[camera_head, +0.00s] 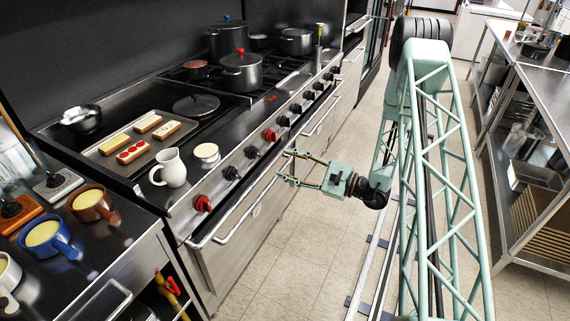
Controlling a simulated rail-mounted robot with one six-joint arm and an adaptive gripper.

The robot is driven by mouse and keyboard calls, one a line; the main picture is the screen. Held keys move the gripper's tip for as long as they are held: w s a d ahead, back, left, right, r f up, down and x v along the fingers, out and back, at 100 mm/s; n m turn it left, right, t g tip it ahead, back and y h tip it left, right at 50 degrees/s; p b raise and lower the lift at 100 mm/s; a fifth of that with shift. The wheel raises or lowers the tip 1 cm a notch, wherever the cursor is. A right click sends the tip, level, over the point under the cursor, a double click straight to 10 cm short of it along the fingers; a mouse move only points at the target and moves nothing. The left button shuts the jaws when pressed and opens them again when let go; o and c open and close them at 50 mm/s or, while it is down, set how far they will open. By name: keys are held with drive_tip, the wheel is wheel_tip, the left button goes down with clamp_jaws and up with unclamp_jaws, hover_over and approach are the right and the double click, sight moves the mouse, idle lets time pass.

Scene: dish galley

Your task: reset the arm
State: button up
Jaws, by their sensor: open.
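My gripper (288,167) is at the end of my pale green lattice arm, in the middle of the head view. Its two fingers are apart and nothing is between them. It hangs over the aisle in front of the stove's front panel, to the right of the white pitcher (172,168). It looks close to the oven handle, but I cannot tell whether they touch. My arm is bent, with its elbow high at the upper right.
A tray (115,158) of topped slices, a small white-topped jar (207,155) and pots (241,73) stand on the stove. Mugs (48,238) stand on the left counter. Steel shelving (535,140) lines the right. The floor (290,255) between is clear apart from my rails.

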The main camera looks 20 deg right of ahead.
idle(0.4)
drive_tip(key=s+a+r+n+g+y, duration=0.1)
drive_tip(key=s+a+r+n+g, duration=0.45)
drive_tip(key=s+a+r, duration=0.45)
drive_tip(key=s+a+r+n+g+y, duration=0.1)
drive_tip(key=s+a+r+n+g, duration=0.45)
drive_tip(key=s+a+r, duration=0.55)
drive_tip(key=s+r+n+g+h, duration=0.2)
drive_tip(key=s+r+n+h, duration=0.15)
drive_tip(key=s, duration=0.55)
drive_tip(key=s+r+n+g+h, duration=0.25)
drive_tip(key=s+r, duration=0.25)
drive_tip(key=s, duration=0.3)
drive_tip(key=s+d+r+n+t+h, duration=0.1)
drive_tip(key=s+d+r+t+h, duration=0.2)
drive_tip(key=s+d, duration=0.3)
drive_tip(key=s+d+r+n+t+h, duration=0.2)
drive_tip(key=s+d+r+t+h, duration=0.1)
drive_tip(key=s+d, duration=0.4)
drive_tip(key=shift+s+r+h, duration=0.25)
drive_tip(key=shift+r+h, duration=0.2)
drive_tip(key=shift+h, duration=0.85)
